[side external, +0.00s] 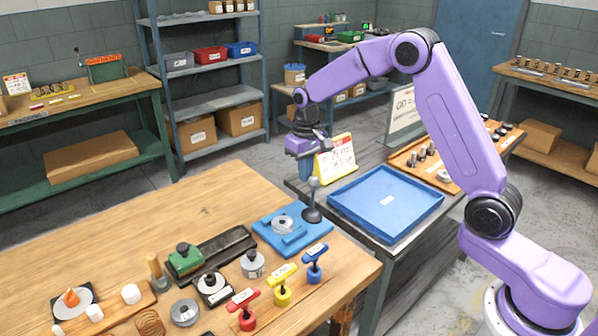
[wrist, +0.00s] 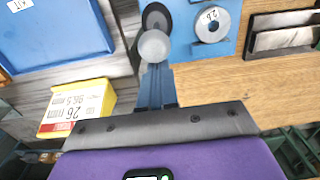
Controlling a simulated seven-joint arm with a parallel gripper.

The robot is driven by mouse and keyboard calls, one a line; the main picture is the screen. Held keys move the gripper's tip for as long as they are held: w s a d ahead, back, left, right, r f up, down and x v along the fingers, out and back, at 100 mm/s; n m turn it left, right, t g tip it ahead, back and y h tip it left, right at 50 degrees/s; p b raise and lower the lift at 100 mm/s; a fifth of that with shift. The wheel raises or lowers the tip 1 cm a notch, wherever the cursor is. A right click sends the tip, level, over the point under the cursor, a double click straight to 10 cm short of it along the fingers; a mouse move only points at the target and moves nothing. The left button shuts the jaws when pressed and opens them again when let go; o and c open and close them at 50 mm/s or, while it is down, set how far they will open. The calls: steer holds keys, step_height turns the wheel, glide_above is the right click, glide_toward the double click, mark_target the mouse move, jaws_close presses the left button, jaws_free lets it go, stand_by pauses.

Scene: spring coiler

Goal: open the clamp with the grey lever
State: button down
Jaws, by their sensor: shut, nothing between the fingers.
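The grey lever (side external: 313,198) stands upright with a round knob on top and a dark round foot, at the right corner of the blue clamp plate (side external: 265,222). A grey ring-shaped disc (side external: 283,225) sits on the plate. My gripper (side external: 305,178) points down with its blue fingers shut and empty, close by the lever's knob. In the wrist view the fingertips (wrist: 157,68) are right at the edge of the grey knob (wrist: 153,46); I cannot tell if they touch. The disc, marked 26, also shows in the wrist view (wrist: 212,25).
A blue tray (side external: 386,238) lies on the dark bench to the right. A yellow sign (side external: 336,158) stands behind my gripper. Red (side external: 242,309), yellow (side external: 282,285) and blue (side external: 314,262) T-handles stand at the front. The table's back left is clear.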

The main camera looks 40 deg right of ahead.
mark_target(314, 177)
steer(key=shift+s, duration=0.85)
steer(key=shift+f, duration=0.1)
steer(key=shift+s+f, duration=0.15)
steer(key=shift+s, duration=0.65)
steer(key=shift+w, duration=0.1)
steer(key=shift+w, duration=0.5)
steer(key=shift+r, duration=3.75)
